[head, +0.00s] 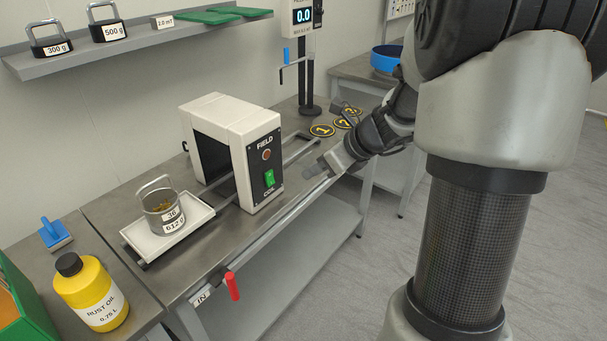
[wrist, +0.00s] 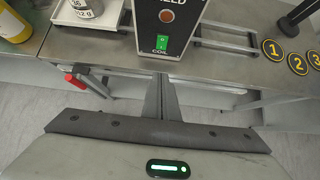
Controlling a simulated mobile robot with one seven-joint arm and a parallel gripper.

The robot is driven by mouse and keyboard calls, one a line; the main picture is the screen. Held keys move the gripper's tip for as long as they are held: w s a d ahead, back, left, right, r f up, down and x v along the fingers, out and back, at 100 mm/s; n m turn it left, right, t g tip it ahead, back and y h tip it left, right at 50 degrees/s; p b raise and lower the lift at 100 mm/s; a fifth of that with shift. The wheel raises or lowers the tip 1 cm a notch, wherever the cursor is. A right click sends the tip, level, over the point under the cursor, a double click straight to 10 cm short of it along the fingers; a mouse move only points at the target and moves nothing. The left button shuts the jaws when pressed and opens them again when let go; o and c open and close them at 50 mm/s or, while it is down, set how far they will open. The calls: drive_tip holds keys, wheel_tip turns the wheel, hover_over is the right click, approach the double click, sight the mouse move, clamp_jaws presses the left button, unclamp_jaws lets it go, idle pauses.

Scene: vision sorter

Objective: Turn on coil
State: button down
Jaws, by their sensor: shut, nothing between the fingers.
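The coil is a cream box-shaped arch (head: 222,112) on the steel bench, with a black front panel marked FIELD and COIL. The panel carries a dull reddish lamp (head: 266,154) and a green rocker switch (head: 269,178). In the wrist view the switch (wrist: 162,43) and lamp (wrist: 166,16) show just beyond my fingertips. My gripper (head: 318,169) is shut and empty, to the right of the panel and apart from it. In the wrist view its closed fingers (wrist: 161,80) point towards the panel, below the switch. I cannot tell which way the rocker is tipped.
A white tray (head: 140,238) with a metal pot (head: 162,212) sits on rails left of the coil. A red lever (head: 232,286) sticks out from the bench front. Numbered discs (head: 322,130) and a gauge stand (head: 304,60) are behind my gripper. A yellow bottle (head: 88,290) stands front left.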

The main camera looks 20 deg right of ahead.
sight(270, 178)
drive_tip(key=shift+a, duration=0.1)
idle(0.3)
drive_tip(key=b+x, duration=0.1)
drive_tip(key=x, duration=0.3)
drive_tip(key=w+r+b+x, duration=0.1)
drive_tip(key=x, duration=0.3)
drive_tip(key=a+b+x, duration=0.1)
drive_tip(key=x, duration=0.4)
drive_tip(key=shift+w+r, duration=0.35)
drive_tip(key=shift+w+a, duration=0.1)
drive_tip(key=shift+a, duration=0.05)
drive_tip(key=shift+w+a+r+p, duration=0.1)
drive_tip(key=shift+r+p, duration=0.8)
